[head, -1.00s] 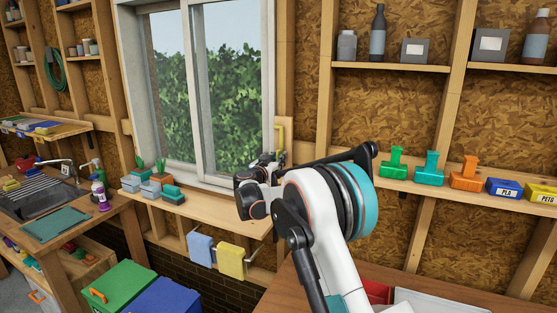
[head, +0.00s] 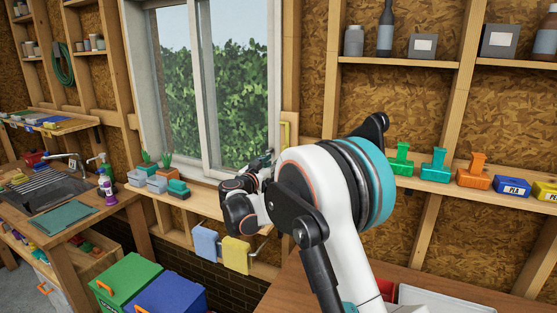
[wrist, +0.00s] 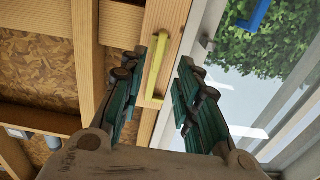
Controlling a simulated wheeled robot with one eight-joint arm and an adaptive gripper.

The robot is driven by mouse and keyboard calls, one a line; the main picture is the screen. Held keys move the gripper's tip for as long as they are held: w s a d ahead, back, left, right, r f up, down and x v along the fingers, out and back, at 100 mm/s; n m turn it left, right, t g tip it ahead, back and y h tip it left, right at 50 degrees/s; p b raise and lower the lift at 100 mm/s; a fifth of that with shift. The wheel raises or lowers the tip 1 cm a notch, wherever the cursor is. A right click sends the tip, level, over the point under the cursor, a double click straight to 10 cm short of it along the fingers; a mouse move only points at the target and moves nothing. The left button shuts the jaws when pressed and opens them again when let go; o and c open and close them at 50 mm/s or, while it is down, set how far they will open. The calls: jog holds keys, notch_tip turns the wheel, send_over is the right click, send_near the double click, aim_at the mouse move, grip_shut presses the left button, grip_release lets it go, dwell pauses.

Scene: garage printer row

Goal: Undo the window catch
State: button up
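A yellow bar handle (wrist: 157,68) is mounted on the wooden post right of the window in the head view (head: 286,135). It stands upright there and looks like the catch. In the wrist view it shows between the two teal fingers of my gripper (wrist: 158,75), which are apart with nothing held. I cannot tell how far beyond the fingertips it is. A blue handle (wrist: 257,14) shows at the window side in the wrist view. The window (head: 208,85) has a white frame. In the head view my gripper's fingers are mostly hidden behind my arm.
A wooden sill (head: 198,198) holds small planters (head: 160,182). Blue and yellow cloths (head: 236,250) hang below it. A shelf at right carries coloured clamp-like items (head: 433,163) and labelled boxes (head: 510,187). A small grey block (wrist: 207,43) is near the window frame.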

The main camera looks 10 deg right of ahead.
jog(key=shift+v, duration=1.1)
jog(key=s+d+f+n+g+y+b, duration=0.15)
jog(key=s+d, duration=0.25)
jog(key=s, duration=0.4)
jog(key=s+d+n+g+y+b, duration=0.15)
jog(key=s+d, duration=0.25)
jog(key=s, duration=0.4)
jog(key=s+d+g+y+b, duration=0.1)
jog(key=s+d+g+b, duration=0.15)
jog(key=s, duration=0.65)
jog(key=s+a+f+n+y+b, duration=0.1)
jog(key=s+f+y, duration=0.1)
jog(key=s+f, duration=0.3)
jog(key=s+a+f+n+g+y+b, duration=0.1)
jog(key=s+f, duration=0.3)
jog(key=s, duration=0.9)
jog(key=s+a+f+n+g+y+b, duration=0.1)
jog(key=s+a+f+n+y+b, duration=0.1)
jog(key=s+f, duration=0.3)
jog(key=s+y, duration=0.1)
jog(key=s, duration=0.3)
jog(key=shift+f+y, duration=0.3)
jog(key=shift+o, duration=0.4)
